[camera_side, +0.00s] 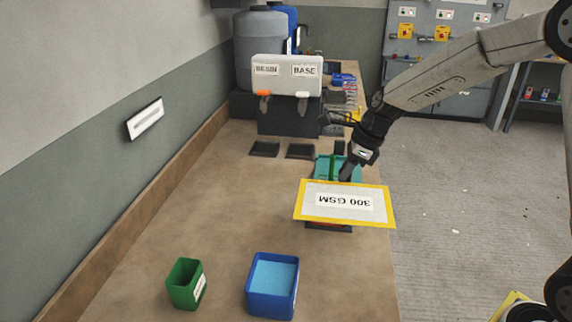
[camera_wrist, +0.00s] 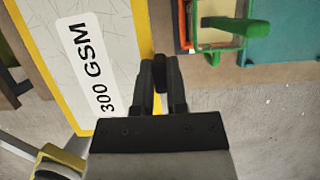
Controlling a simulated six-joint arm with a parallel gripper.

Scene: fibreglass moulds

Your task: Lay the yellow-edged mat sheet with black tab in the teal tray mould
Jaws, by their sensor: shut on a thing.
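The yellow-edged mat sheet (camera_side: 345,203), white and marked 300 GSM, shows flat in the side view. It also fills the left of the wrist view (camera_wrist: 85,60). My gripper (camera_side: 346,176) is shut on its black tab (camera_wrist: 160,78) at one yellow edge; the fingers (camera_wrist: 160,70) are on either side of the tab. The sheet appears raised above the bench. The teal tray mould (camera_side: 323,164) is behind the sheet in the side view, partly hidden by the sheet and gripper. In the wrist view the teal mould (camera_wrist: 288,35) is at the upper right.
A green upright handle (camera_wrist: 240,29) stands by the teal mould. An orange-edged mould (camera_side: 328,225) is mostly under the sheet. A blue bin (camera_side: 272,300) and green bin (camera_side: 186,286) stand at the front. Dark trays (camera_side: 264,149) lie further back. The bench's left middle is clear.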

